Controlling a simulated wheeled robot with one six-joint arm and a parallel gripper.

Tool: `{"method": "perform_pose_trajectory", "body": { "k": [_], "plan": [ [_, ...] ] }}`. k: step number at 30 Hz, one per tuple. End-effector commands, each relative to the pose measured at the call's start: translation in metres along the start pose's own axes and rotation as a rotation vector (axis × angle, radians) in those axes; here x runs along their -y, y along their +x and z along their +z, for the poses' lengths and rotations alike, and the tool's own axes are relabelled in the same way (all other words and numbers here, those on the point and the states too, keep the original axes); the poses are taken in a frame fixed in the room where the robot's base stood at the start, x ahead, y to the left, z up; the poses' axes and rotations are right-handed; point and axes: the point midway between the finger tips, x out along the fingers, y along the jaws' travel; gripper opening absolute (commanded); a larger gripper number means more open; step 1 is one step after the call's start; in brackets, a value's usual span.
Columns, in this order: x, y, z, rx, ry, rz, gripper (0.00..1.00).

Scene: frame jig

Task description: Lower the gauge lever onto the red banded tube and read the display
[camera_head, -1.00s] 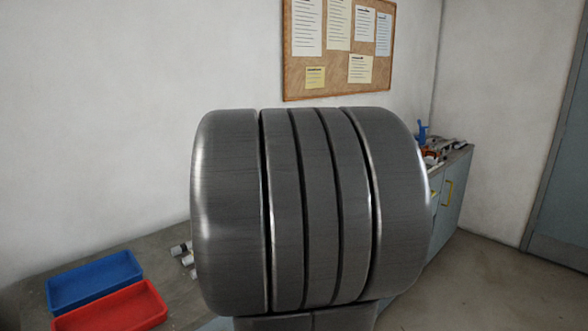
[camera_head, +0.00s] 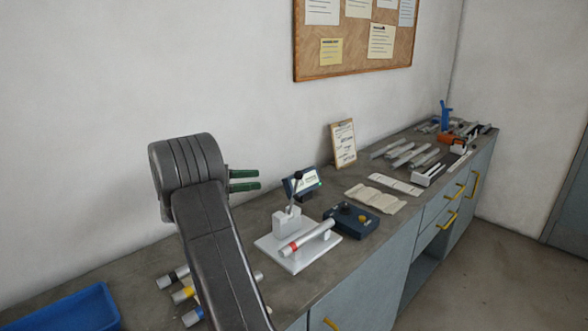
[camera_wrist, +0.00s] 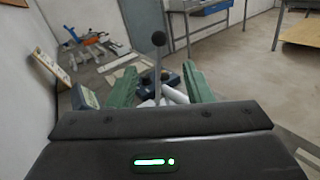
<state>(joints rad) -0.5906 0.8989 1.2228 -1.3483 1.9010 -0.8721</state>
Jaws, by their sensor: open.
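The red banded tube (camera_head: 305,239) lies on the white gauge base (camera_head: 290,262) on the bench, its red band near the left end. The gauge lever (camera_head: 295,190) stands upright with a dark ball knob; the knob (camera_wrist: 158,39) also shows in the wrist view. The display (camera_head: 302,183) sits behind the gauge, its face partly hidden by the lever; its text is too small to read. My gripper (camera_head: 246,181) has green fingers, is open and empty, and is left of the lever. In the wrist view its fingers stand apart on either side of the lever.
A dark blue box with knobs (camera_head: 350,220) sits right of the gauge. Several banded tubes lie at the lower left, partly behind my arm. A blue tray (camera_head: 65,312) is at the bottom left. A clipboard (camera_head: 343,144) leans on the wall.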

Motion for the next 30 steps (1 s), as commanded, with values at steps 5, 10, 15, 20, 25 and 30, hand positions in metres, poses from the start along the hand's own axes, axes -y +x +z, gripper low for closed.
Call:
{"method": "perform_pose_trajectory", "body": {
  "k": [5, 10, 15, 20, 25, 30],
  "plan": [
    [-0.002, 0.008, 0.002, 0.011, -0.001, 0.003, 0.46],
    [-0.002, 0.04, 0.003, 0.011, -0.002, 0.001, 0.46],
    [-0.002, 0.078, 0.003, 0.01, -0.002, 0.0, 0.46],
    [-0.002, 0.108, 0.003, 0.009, -0.002, 0.001, 0.46],
    [-0.002, 0.128, 0.002, 0.009, -0.001, 0.002, 0.46],
    [-0.002, 0.135, 0.001, 0.008, 0.0, 0.005, 0.46]
  ]
}}
